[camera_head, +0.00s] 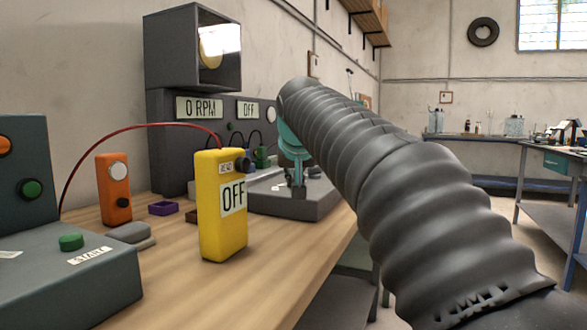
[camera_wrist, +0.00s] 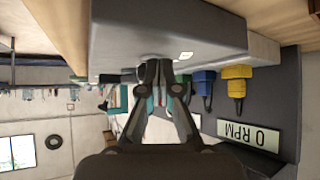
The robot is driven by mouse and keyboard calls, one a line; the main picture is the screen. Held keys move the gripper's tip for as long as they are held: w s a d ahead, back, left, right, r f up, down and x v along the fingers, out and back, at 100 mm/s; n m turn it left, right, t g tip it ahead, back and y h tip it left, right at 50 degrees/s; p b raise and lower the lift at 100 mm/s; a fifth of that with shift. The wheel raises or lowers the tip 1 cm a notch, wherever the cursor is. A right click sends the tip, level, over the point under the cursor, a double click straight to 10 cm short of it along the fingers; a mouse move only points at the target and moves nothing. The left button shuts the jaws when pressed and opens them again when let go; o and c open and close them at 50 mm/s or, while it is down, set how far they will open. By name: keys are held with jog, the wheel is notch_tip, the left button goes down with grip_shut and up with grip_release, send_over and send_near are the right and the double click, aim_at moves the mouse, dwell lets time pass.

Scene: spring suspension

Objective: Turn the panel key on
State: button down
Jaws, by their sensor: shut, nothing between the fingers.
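My gripper (camera_head: 298,182) is at the front of the grey panel machine (camera_head: 170,150), its fingers pointing down close above the machine's low base. In the wrist view, which is upside down, my gripper (camera_wrist: 162,72) has its fingertips together with nothing seen between them. The fingers meet near the edge of the grey base (camera_wrist: 160,30). The panel's "0 RPM" display (camera_head: 199,107) and "OFF" display (camera_head: 247,110) are lit. I cannot make out the panel key; my fingers and arm hide part of the panel.
Coloured plugs, blue (camera_wrist: 204,78) and yellow (camera_wrist: 237,78), stick out beside my fingers. A yellow meter reading "OFF" (camera_head: 222,205), an orange box (camera_head: 114,188) and a grey start-button box (camera_head: 75,275) stand on the wooden bench (camera_head: 170,285). A red cable (camera_head: 130,127) arches above it.

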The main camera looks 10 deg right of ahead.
jog(key=shift+w+d, duration=0.15)
jog(key=shift+w, duration=1.75)
jog(key=shift+r+p, duration=0.15)
jog(key=shift+p, duration=0.3)
